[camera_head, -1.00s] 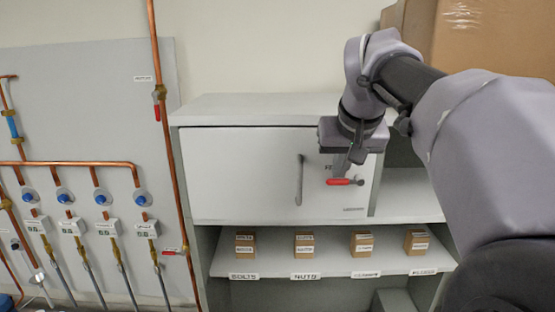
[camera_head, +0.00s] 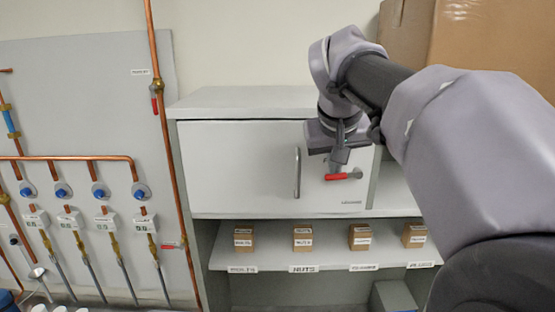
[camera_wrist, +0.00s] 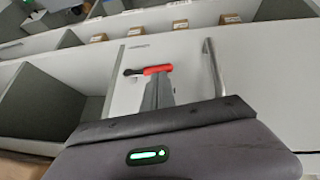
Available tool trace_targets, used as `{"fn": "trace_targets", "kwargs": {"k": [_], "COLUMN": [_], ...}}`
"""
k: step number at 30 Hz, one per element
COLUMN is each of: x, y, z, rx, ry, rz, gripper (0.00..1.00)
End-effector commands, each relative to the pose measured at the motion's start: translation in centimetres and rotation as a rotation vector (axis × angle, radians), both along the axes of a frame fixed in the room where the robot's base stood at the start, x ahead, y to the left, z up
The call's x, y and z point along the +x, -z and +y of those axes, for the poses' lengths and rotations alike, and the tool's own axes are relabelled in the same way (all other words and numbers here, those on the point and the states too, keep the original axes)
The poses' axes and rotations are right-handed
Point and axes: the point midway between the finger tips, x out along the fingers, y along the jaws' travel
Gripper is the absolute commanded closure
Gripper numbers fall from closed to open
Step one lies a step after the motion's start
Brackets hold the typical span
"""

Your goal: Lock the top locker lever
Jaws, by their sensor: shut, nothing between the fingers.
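The white locker door (camera_head: 230,170) is closed at the top of the grey cabinet. Its red lever (camera_head: 338,176) lies nearly level, its red end left of its dark pivot. In the wrist view the lever (camera_wrist: 158,69) shows its red part on the right and its dark pivot on the left. My gripper (camera_head: 337,168) is shut and empty, its fingertips at the red part, just above it in the head view. The wrist view shows the fingertips (camera_wrist: 157,80) over the red part's lower edge. I cannot tell whether they touch it.
A vertical bar handle (camera_head: 297,172) stands out from the door left of the lever. Small labelled boxes (camera_head: 303,238) line the shelf below. A copper pipe (camera_head: 171,150) runs left of the cabinet. A large cardboard box (camera_head: 490,40) stands behind my arm at right.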

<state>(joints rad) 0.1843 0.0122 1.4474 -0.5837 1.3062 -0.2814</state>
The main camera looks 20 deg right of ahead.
Motion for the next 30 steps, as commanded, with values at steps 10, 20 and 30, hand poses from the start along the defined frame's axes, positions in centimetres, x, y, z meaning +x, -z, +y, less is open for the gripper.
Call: {"fn": "trace_targets", "kwargs": {"k": [10,20,30], "x": [0.3,0.2,0.1], "y": [2.0,4.0,6.0], "z": [0.9,0.8,0.3], "rx": [-0.261,-0.359,-0.358], "ry": [-0.006,0.001,0.0], "rz": [0.078,0.104,0.105], "gripper": [1.0,1.0,1.0]}}
